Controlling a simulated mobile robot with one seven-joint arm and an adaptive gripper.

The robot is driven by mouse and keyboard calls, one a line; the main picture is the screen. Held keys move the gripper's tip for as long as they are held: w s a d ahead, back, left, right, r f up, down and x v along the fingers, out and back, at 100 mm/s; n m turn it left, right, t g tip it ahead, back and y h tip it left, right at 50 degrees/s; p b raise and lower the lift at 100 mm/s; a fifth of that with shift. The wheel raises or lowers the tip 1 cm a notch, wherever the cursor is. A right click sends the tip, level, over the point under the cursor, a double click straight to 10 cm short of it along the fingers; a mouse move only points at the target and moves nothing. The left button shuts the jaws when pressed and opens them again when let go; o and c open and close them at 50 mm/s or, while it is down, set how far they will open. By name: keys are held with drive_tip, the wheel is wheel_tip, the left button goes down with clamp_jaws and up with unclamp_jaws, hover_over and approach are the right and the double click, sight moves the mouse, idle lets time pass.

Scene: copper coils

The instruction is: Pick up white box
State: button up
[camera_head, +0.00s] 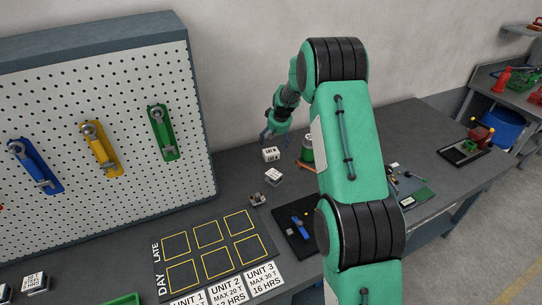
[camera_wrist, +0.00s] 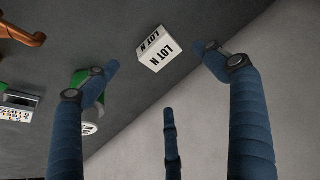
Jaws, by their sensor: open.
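A small white box with black lettering (camera_head: 271,154) stands on the dark workbench near the back wall. My gripper (camera_head: 272,137) is just above and behind this box in the head view. In the wrist view my gripper's blue fingers (camera_wrist: 159,59) are spread wide and empty. The box appears between the two fingertips, apart from both. A second white box with lettering (camera_head: 273,177) stands nearer the front.
A green canister (camera_head: 307,148) stands close to the right of the box; it also shows beside the left finger in the wrist view (camera_wrist: 79,80). An orange-brown handle (camera_wrist: 22,32) lies near it. A pegboard (camera_head: 190,110) with tools stands left. The wall (camera_head: 235,60) is close behind.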

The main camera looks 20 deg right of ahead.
hover_over(271, 151)
drive_tip(key=s, duration=0.3)
drive_tip(key=f, duration=0.6)
drive_tip(key=shift+w+a+f+b, duration=0.2)
drive_tip(key=shift+w+f+b, duration=0.05)
drive_tip(key=shift+f+b, duration=0.1)
drive_tip(key=shift+b+x, duration=0.35)
drive_tip(key=shift+x, duration=2.2)
drive_tip(key=shift+d, duration=0.1)
drive_tip(key=c, duration=1.4)
drive_tip(key=shift+r+p, duration=0.6)
drive_tip(key=shift+r, duration=4.45)
